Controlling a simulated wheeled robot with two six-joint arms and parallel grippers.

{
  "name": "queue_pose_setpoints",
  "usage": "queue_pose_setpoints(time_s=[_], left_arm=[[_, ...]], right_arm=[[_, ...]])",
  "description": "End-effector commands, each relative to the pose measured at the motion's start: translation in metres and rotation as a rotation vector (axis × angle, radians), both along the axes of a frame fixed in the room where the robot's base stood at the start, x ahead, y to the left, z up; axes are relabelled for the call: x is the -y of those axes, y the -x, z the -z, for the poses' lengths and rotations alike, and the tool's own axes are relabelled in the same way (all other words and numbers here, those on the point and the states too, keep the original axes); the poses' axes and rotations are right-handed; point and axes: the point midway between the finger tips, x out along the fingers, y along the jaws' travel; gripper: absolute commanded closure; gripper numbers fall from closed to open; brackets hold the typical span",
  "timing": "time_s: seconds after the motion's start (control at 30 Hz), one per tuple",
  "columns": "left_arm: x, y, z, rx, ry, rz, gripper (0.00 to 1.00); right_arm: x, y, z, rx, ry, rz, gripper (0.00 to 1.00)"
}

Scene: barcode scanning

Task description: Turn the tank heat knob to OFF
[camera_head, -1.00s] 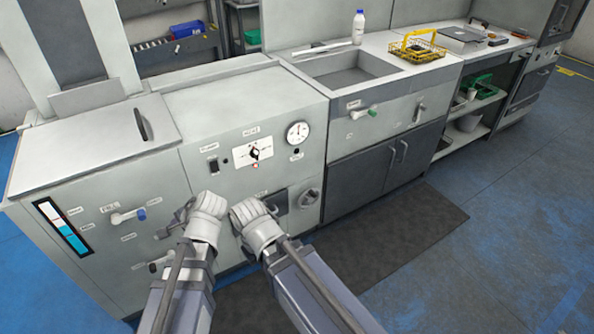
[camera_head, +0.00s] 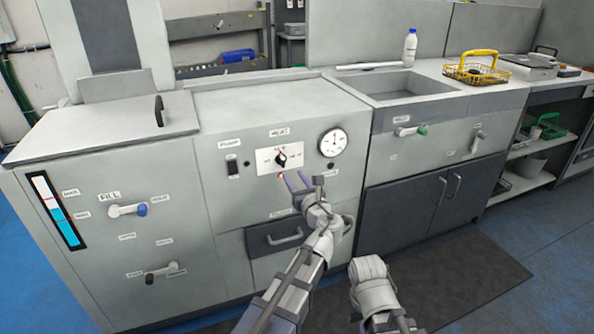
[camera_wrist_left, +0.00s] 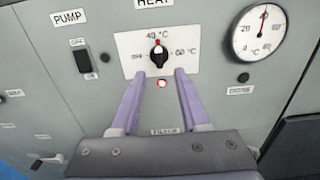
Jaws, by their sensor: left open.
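The black heat knob (camera_head: 281,160) sits on a white dial plate (camera_head: 264,161) on the front of the grey tank cabinet. In the left wrist view the knob (camera_wrist_left: 158,57) has its red mark pointing up, near the 40 °C label. My left gripper (camera_head: 303,178) is open and empty, in front of the panel. In the left wrist view its two purple fingertips (camera_wrist_left: 160,75) stand just below the knob, one to each side, apart from it. My right gripper (camera_head: 370,285) is low at the right; its fingers are hidden.
A lit red lamp (camera_wrist_left: 162,84) is below the dial. A pump switch (camera_head: 233,167) is left of it, and a round temperature gauge (camera_head: 333,143) is at right. A drawer handle (camera_head: 284,237) and a blue-tipped fill valve (camera_head: 128,210) stick out. Clear floor lies at right.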

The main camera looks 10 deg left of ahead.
Motion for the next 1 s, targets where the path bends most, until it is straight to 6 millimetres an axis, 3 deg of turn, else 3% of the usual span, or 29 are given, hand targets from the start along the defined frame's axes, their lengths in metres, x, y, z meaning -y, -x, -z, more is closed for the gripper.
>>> queue_pose_setpoints(time_s=[0.53,1.0], left_arm=[[-0.038,-0.058,0.000,0.001,0.005,-0.002,0.55],[-0.044,-0.064,0.000,0.002,0.006,-0.002,0.57]], right_arm=[[0.000,0.000,-0.001,0.000,0.000,0.000,1.00],[0.000,0.000,-0.001,0.000,0.000,0.000,1.00]])
